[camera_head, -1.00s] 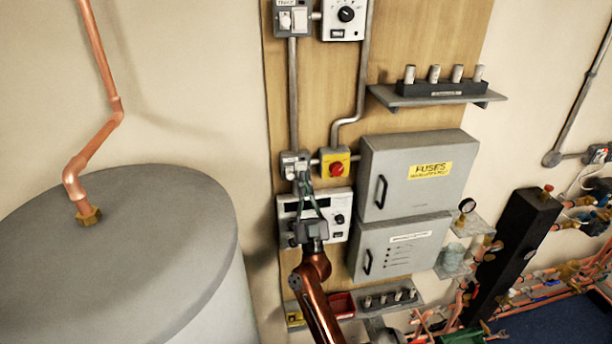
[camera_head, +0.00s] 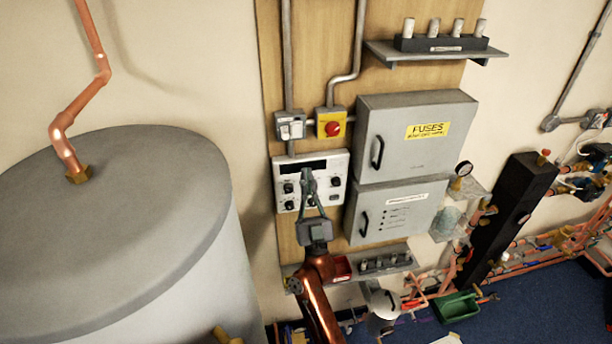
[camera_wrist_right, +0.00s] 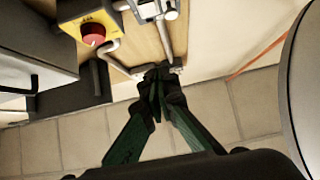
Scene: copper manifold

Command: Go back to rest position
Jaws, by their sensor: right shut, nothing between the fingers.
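My right gripper (camera_head: 308,176) is at the end of a copper-coloured arm that rises from the bottom of the head view. Its green fingers are shut with nothing between them. In that view the tips overlap the white control panel (camera_head: 338,163), and I cannot tell how far they are from it. The right wrist view shows the fingers (camera_wrist_right: 160,82) meeting at their tips, with tiled floor behind. My left gripper is not in view.
A grey fuse box (camera_head: 400,150) and a lower box (camera_head: 415,210) hang right of the arm. A yellow switch with a red knob (camera_head: 331,127) is above the panel. A large grey tank (camera_head: 110,220) fills the left. A shelf (camera_head: 400,262) sits low beside the arm.

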